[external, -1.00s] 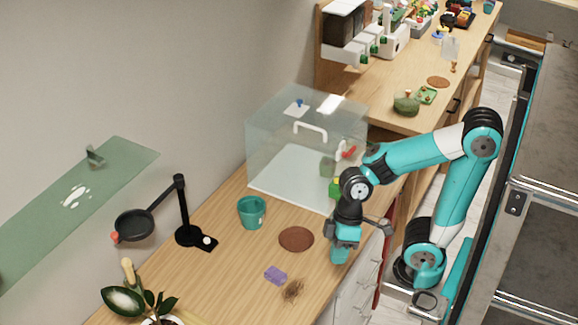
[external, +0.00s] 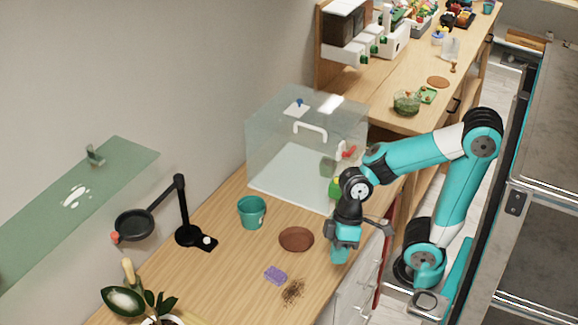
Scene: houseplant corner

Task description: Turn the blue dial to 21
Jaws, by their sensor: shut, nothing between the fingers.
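A small blue dial (external: 298,102) sits on a white plate on top of the clear glass box (external: 265,150). Its marks and setting are too small to read. My gripper (external: 340,258) points down low over the front right of the wooden counter, to the right of the brown saucer. It is shut and holds nothing. It is well apart from the dial, in front of the box and lower than its top.
A teal pot (external: 251,212), a brown saucer (external: 296,239), a purple block (external: 276,275) and a dark soil patch (external: 292,292) lie on the counter (external: 215,285). A white handle (external: 310,129) juts from the box.

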